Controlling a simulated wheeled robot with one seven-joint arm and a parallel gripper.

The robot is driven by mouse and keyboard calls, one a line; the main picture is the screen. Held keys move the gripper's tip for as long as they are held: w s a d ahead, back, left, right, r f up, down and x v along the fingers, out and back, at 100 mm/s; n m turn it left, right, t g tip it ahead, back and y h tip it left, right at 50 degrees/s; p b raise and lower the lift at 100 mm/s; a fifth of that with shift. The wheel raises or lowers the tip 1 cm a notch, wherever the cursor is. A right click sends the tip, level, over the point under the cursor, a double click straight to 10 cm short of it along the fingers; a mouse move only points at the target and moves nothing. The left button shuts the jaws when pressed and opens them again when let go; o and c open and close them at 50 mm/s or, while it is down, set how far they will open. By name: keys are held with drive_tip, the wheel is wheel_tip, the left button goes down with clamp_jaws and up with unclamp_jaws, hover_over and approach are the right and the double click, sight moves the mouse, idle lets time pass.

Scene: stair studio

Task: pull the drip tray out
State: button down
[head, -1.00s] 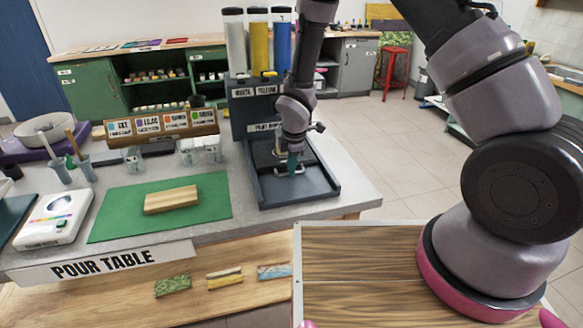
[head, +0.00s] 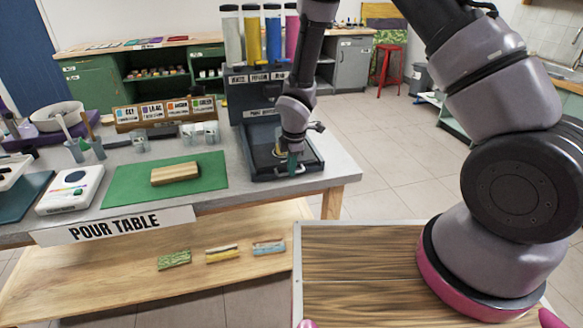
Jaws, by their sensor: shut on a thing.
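The drip tray (head: 262,158) is a dark slab lying in the dark, low-rimmed base (head: 315,155) of the paint dispenser (head: 256,88). A pale handle (head: 279,169) stands at its front. My gripper (head: 292,164) is pointed down and shut on this handle, close to the front rim of the base. My wrist and fingers hide part of the handle and the tray's right side.
The dispenser stands at the right end of the grey pour table (head: 335,178). A green mat (head: 125,188) with a wooden block (head: 175,173) lies to the left. A wooden top (head: 360,255) is in the foreground. Floor to the right is clear.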

drive_tip(key=c, duration=0.9)
unclamp_jaws()
drive_tip(key=r, duration=0.3)
drive_tip(key=s+r, duration=0.1)
drive_tip(key=r, duration=0.6)
drive_tip(key=shift+s+d+r, duration=0.3)
drive_tip(key=shift+s+r, duration=0.05)
drive_tip(key=shift+s, duration=0.05)
